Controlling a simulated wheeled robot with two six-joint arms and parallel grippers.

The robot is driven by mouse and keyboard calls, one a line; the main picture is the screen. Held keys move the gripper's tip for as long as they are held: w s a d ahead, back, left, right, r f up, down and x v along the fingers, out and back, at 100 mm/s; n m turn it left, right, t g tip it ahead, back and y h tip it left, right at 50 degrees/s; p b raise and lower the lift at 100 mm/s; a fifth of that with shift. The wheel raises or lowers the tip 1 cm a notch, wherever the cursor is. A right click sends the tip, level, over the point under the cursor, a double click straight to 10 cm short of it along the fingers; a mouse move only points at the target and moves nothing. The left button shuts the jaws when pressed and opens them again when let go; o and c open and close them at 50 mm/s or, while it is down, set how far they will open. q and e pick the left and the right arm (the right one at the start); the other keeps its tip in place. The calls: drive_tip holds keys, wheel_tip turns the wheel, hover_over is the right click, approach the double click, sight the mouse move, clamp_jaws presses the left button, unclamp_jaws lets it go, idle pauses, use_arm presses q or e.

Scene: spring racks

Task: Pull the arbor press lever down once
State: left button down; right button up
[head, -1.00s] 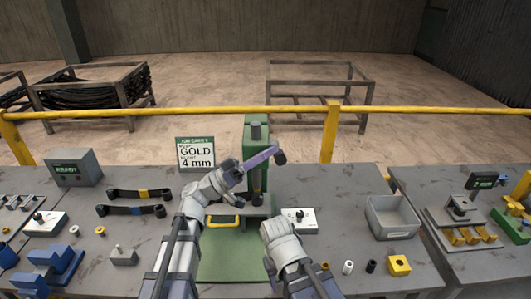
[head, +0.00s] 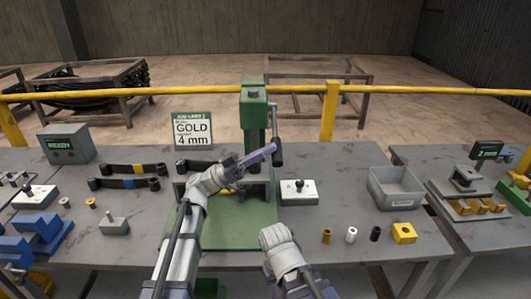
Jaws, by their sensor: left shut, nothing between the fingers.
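The arbor press has a green column (head: 253,112) standing at the back of a green base plate (head: 240,233). My left gripper (head: 272,149), with purple fingers, is shut and empty, in front of the column. Its tips are beside or against the lever's grip; I cannot tell if they touch. My left arm hides part of the base. My right arm (head: 285,262) is at lower centre and its fingers do not show.
A gold 4 mm sign (head: 193,130) stands left of the press. A white block (head: 298,192) and grey bin (head: 396,187) are to the right, with several small cylinders and a yellow block (head: 404,233) in front. Black straps (head: 125,183) lie left.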

use_arm(q)
drive_tip(key=shift+w+d+f, duration=0.1)
drive_tip(key=shift+f, duration=0.25)
idle(0.3)
wheel_tip(320, 180, up, 4)
drive_tip(key=s+p, duration=0.1)
drive_tip(key=p, duration=0.3)
drive_tip(key=w+b+v, duration=0.1)
drive_tip(key=b+v, duration=0.4)
drive_tip(key=v, duration=0.5)
drive_tip(key=shift+w+a+r, duration=0.25)
drive_tip(key=shift+a, duration=0.25)
drive_tip(key=shift+s, duration=0.1)
